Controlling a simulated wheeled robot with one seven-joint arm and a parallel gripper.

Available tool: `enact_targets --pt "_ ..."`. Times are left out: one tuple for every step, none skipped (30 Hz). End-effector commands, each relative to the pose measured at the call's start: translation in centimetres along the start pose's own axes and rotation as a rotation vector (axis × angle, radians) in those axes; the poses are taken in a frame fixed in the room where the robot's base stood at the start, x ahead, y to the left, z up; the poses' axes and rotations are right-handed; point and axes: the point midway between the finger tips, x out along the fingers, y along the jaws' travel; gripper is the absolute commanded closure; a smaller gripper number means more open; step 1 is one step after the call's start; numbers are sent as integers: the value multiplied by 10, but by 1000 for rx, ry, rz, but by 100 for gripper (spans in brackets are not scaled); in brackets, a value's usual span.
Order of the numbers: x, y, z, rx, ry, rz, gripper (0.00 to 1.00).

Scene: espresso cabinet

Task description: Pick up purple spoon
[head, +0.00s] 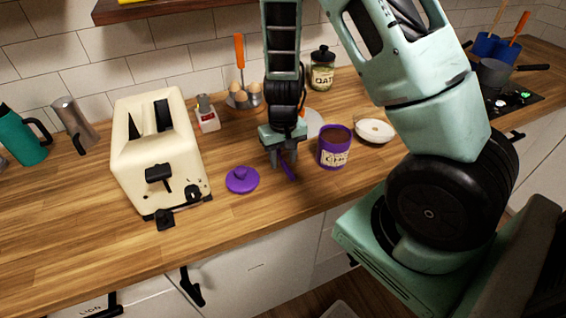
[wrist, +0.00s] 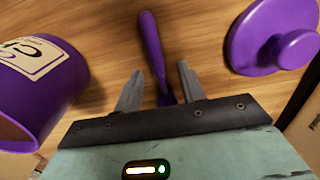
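The purple spoon (wrist: 151,42) lies on the wooden counter in the wrist view, its rounded end pointing away from my gripper. In the head view a thin purple part of the spoon (head: 289,172) shows beside my gripper; the rest is hidden behind it. My gripper (wrist: 157,78) is open, with one finger on each side of the spoon and a visible gap to each. In the head view my gripper (head: 283,160) points down at the counter. The spoon's near end is hidden by the gripper body.
A purple labelled canister (head: 333,148) stands right of my gripper, and its purple lid (head: 242,180) lies to the left. A cream toaster (head: 157,150) is farther left. The counter's front strip is clear.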

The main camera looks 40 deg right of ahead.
Motion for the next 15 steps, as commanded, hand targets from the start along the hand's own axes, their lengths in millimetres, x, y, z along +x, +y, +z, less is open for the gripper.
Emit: enact_targets --pt "0 0 0 0 1 0 60" --pt "0 0 0 0 1 0 60" --pt "0 0 0 0 1 0 60" --pt "0 0 0 0 1 0 60" --pt "0 0 0 0 1 0 60" --pt "0 0 0 0 1 0 66" --pt "0 0 0 0 1 0 74" --pt "0 0 0 0 1 0 82" --pt "0 0 0 0 1 0 93" --pt "0 0 0 0 1 0 100" --pt "0 0 0 0 1 0 100" --pt "0 0 0 0 1 0 100" --pt "0 0 0 0 1 0 100" --pt "0 0 0 0 1 0 100" --pt "0 0 0 0 1 0 100"
